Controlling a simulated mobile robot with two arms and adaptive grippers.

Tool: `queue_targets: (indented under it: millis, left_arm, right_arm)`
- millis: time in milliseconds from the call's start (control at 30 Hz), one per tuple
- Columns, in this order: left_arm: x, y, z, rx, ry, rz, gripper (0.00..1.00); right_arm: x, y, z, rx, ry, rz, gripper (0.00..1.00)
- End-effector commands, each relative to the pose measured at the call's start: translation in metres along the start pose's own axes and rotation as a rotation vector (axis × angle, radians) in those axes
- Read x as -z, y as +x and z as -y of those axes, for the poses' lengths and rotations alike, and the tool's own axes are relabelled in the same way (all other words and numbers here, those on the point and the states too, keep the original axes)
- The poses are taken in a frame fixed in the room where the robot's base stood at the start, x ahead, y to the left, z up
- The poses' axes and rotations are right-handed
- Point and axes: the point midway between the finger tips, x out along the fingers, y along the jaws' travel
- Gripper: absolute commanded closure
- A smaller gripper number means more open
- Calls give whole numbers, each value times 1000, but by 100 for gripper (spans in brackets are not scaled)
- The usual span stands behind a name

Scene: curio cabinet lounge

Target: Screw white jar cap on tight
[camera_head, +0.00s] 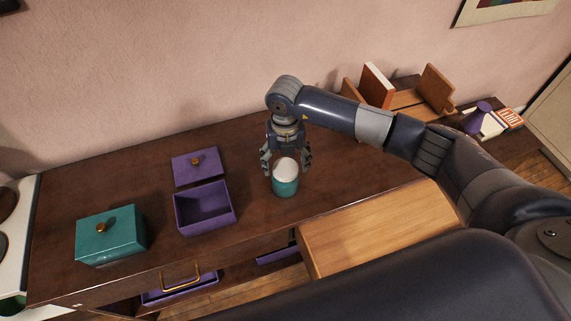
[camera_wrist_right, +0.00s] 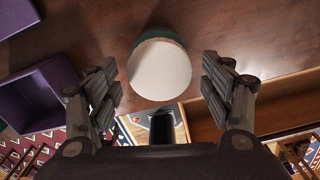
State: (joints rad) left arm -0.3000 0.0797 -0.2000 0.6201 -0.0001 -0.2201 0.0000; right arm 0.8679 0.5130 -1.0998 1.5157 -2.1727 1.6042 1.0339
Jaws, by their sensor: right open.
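The teal jar (camera_head: 285,187) stands upright on the dark wooden cabinet top, with the white cap (camera_head: 286,169) on its mouth. I cannot tell how tightly the cap sits. In the right wrist view the white cap (camera_wrist_right: 160,69) shows as a round disc, with a sliver of the teal jar (camera_wrist_right: 161,33) behind it. My right gripper (camera_head: 287,166) is open, its fingers apart on either side of the cap; in the wrist view the open fingers (camera_wrist_right: 163,85) show clear gaps to the cap on both sides. My left gripper is not in view.
An open purple box (camera_head: 204,212) stands left of the jar, its purple lid (camera_head: 196,163) behind it. A closed teal box (camera_head: 110,236) is farther left. A pulled-out wooden piece (camera_head: 375,230) is at front right. A book rack (camera_head: 407,98) stands at back right.

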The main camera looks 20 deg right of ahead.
Motion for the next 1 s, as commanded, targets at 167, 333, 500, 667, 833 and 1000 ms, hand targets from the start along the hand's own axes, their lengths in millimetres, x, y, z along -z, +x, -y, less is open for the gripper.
queue_targets:
  millis: [167, 333, 500, 667, 833, 1000]
  left_arm:
    - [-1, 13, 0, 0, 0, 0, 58]
    - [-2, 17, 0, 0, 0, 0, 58]
    - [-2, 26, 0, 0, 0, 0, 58]
    - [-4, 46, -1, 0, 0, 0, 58]
    - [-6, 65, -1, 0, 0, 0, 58]
    - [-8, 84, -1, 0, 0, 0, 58]
  right_arm:
    - [0, 2, 0, 1, -137, 2, 27]
    - [-1, 1, 0, 0, -215, 1, 27]
    - [-1, 3, 0, 1, -302, 2, 27]
    - [-2, 5, 0, 1, -520, 5, 27]
    - [-1, 5, 0, 1, -755, 3, 27]
    - [-1, 6, -1, 1, -989, 4, 27]
